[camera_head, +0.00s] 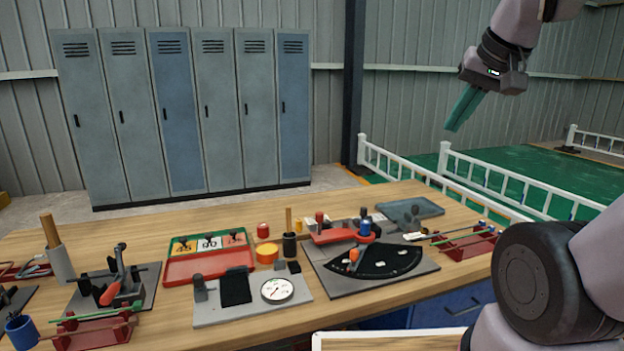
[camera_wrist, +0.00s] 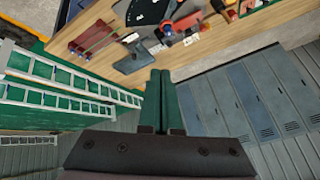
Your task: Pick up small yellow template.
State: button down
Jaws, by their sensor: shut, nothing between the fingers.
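A red tray (camera_head: 195,268) on the workbench has a row of small template plates with dark knobs along its back. The left plate, marked 45, looks yellow (camera_head: 182,246); the middle plate looks pale with 90 on it (camera_head: 209,242), and the right one looks orange (camera_head: 235,239). My gripper (camera_head: 453,128) is high above the bench's right back side, far from the tray. Its green fingers are together and empty, as the wrist view also shows (camera_wrist: 160,72).
The wooden bench (camera_head: 400,310) is crowded. A grey plate with a dial gauge (camera_head: 277,290) lies in front of the tray, an orange round item (camera_head: 267,252) to its right. A tool with a black curved scale (camera_head: 375,262) stands further right. White railings (camera_head: 490,180) and lockers (camera_head: 180,115) are behind.

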aim_at(182, 247)
jog(key=u, duration=1.3)
